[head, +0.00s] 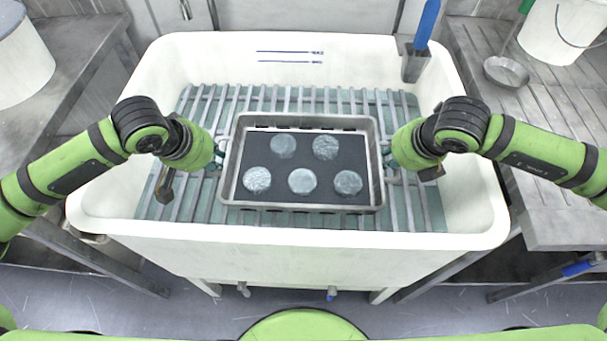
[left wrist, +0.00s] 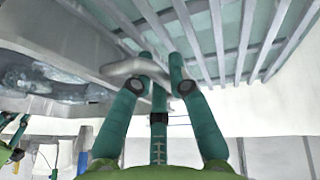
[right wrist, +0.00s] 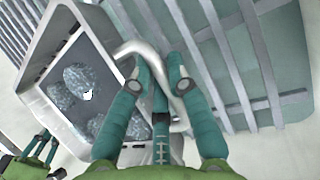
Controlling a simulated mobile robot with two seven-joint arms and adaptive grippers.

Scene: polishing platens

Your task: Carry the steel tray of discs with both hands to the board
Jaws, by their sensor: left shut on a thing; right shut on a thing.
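The steel tray (head: 300,207) has a dark liner and holds several round pale discs (head: 302,181). It lies over the slatted rack inside the white tub. My left gripper (head: 219,153) is at the tray's left side, shut on its handle; the left wrist view shows the fingers (left wrist: 160,85) around the curved handle (left wrist: 135,68). My right gripper (head: 385,155) is at the right side, shut on the other handle; the right wrist view shows its fingers (right wrist: 160,85) around that handle (right wrist: 140,47). I cannot tell whether the tray touches the rack. I cannot identify the board.
The white tub (head: 290,240) has raised walls all around the rack (head: 410,210). A blue-handled tool stands in a grey holder (head: 413,65) at the back right rim. Steel benches flank the tub; a small round pan (head: 506,72) and a white bucket (head: 562,30) stand on the right one.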

